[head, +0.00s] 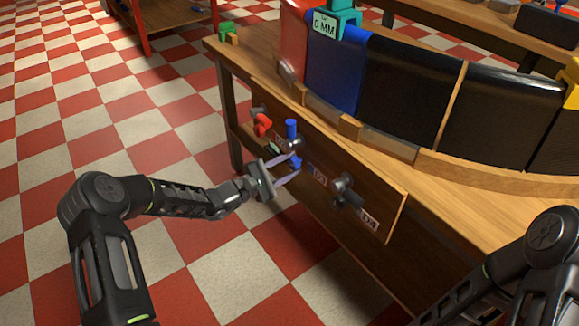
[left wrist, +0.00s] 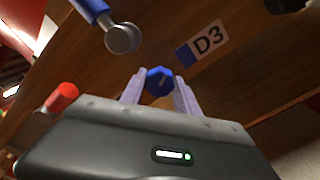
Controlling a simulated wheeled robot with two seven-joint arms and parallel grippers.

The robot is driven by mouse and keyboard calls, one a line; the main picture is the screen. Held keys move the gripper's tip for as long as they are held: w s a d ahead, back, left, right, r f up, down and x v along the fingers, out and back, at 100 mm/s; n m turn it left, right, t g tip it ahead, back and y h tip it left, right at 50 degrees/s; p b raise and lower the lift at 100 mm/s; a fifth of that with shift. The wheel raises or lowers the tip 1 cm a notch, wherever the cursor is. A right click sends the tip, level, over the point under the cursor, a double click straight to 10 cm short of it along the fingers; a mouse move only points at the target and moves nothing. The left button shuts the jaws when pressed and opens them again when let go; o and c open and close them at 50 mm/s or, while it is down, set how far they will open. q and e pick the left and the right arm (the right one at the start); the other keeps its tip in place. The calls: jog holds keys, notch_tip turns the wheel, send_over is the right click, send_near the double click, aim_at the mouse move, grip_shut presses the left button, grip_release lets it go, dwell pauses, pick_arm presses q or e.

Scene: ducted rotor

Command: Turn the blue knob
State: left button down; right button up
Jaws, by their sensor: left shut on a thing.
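The blue knob (left wrist: 160,80) sits on the wooden front panel of the workbench, beside the label D3 (left wrist: 207,39). In the head view the blue knob (head: 296,161) shows partly behind my gripper's fingers. My left gripper (head: 286,170) reaches the panel from the left, its two pale fingers on either side of the knob. In the left wrist view the fingers of my left gripper (left wrist: 158,88) are shut on the blue knob, which has a small light mark on its face. My right gripper is not in view; only part of my right arm shows at the lower right.
A blue-handled lever (head: 291,129) stands just above the knob. A curved row of panels stands on the bench (head: 480,200). Checkered floor lies open at left.

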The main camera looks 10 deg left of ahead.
pick_arm(q)
jog(key=shift+f+m+b, duration=0.1)
jog(key=shift+m+b, duration=0.3)
jog(key=shift+m, duration=1.2)
jog(key=c, duration=0.9)
grip_release()
jog(key=p+v, duration=0.1)
jog(key=v, duration=0.7)
jog(key=shift+p, duration=0.35)
